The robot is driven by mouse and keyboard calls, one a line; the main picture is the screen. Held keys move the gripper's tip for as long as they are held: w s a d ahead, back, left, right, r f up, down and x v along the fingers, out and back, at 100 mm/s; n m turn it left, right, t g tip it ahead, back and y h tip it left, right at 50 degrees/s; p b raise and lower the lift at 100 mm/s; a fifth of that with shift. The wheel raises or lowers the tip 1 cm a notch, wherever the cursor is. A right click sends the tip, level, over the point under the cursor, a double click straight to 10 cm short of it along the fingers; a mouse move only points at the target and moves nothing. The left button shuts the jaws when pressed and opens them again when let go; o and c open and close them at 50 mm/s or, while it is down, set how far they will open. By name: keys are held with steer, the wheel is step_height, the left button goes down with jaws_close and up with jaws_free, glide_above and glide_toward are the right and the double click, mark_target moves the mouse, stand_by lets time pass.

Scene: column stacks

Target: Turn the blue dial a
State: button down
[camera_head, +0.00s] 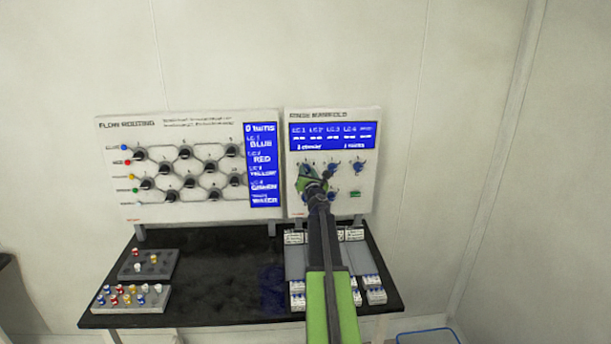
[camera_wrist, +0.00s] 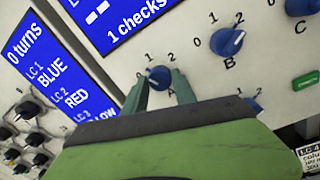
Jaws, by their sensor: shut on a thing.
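The blue dial A (camera_wrist: 159,77) is on the light panel (camera_head: 367,130), with the numbers 0, 1 and 2 printed around it in the wrist view. My gripper (camera_wrist: 160,90) is shut on this dial, with one green finger on each side of it. In the head view my gripper (camera_head: 312,180) is at the panel's left part and hides dial A. Blue dial B (camera_wrist: 228,41) is up and to the right of A in the wrist view, and dial C (camera_wrist: 300,5) is cut off at the top edge.
A green button (camera_wrist: 306,80) is on the same panel. Another blue dial in the wrist view is partly hidden by my gripper. A flow routing panel (camera_head: 105,190) with several black knobs stands to the left. The black table (camera_head: 225,290) holds trays of small coloured pieces at left.

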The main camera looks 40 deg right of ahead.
steer(key=m, duration=0.4)
steer(key=shift+w+m, duration=0.15)
steer(key=shift+m, duration=0.25)
steer(key=m, duration=0.4)
steer(key=shift+m+h+b, duration=0.4)
steer(key=shift+w+a+m+g+h, duration=0.1)
steer(key=shift+m+g+h, duration=0.25)
steer(key=shift+m, duration=4.45)
steer(key=c, duration=1)
jaws_free()
steer(key=shift+f, duration=0.1)
